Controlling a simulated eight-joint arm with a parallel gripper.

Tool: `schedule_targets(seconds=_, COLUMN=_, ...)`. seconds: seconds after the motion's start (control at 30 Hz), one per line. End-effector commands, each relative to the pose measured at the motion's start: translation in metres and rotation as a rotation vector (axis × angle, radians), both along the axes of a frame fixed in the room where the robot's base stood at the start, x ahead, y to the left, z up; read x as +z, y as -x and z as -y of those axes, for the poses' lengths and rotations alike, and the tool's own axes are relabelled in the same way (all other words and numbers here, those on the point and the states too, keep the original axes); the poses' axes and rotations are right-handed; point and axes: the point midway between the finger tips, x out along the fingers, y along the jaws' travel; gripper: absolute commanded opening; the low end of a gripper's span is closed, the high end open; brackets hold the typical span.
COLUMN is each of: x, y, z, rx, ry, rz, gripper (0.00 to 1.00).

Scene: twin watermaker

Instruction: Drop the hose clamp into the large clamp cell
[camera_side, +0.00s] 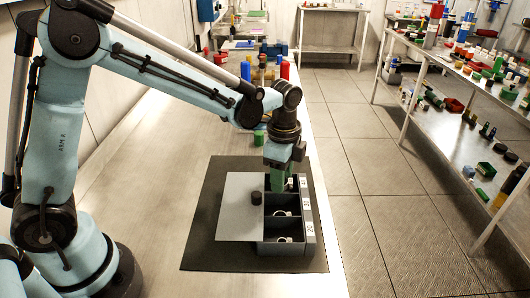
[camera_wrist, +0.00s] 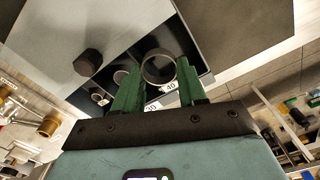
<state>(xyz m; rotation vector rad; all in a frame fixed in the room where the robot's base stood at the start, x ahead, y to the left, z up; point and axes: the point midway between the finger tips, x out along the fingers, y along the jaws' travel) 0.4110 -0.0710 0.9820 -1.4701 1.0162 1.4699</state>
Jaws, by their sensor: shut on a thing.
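The hose clamp (camera_wrist: 158,67) is a metal ring between the green fingers of my gripper (camera_wrist: 158,90), which is shut on it. In the side view my gripper (camera_side: 279,183) reaches down at the far cell of the black clamp box (camera_side: 290,249) and hides most of that cell. Smaller rings lie in the middle cell (camera_side: 280,213) and the near cell (camera_side: 284,240).
A grey lid plate (camera_side: 235,222) with a black knob (camera_side: 256,198) lies just left of the cells. A dark mat (camera_side: 205,248) is under the box. Coloured bottles and a green block (camera_side: 258,138) stand farther back. The bench at left is clear.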

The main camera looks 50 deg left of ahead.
Motion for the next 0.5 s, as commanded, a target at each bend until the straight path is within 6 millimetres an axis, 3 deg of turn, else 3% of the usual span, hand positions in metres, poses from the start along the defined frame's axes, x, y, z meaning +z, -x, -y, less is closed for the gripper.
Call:
schedule_targets(seconds=0.07, x=0.0001, y=0.0000, z=0.0000, rx=0.000, ry=0.000, rz=0.000, gripper=0.12)
schedule_targets(seconds=0.1, x=0.0001, y=0.0000, z=0.0000, rx=0.000, ry=0.000, rz=0.000, gripper=0.47)
schedule_targets(seconds=0.23, x=0.0002, y=0.0000, z=0.0000, rx=0.000, ry=0.000, rz=0.000, gripper=0.67)
schedule_targets(seconds=0.27, x=0.0003, y=0.0000, z=0.0000, rx=0.000, ry=0.000, rz=0.000, gripper=0.71)
schedule_targets(seconds=0.5, x=0.0004, y=0.0000, z=0.0000, rx=0.000, ry=0.000, rz=0.000, gripper=0.71)
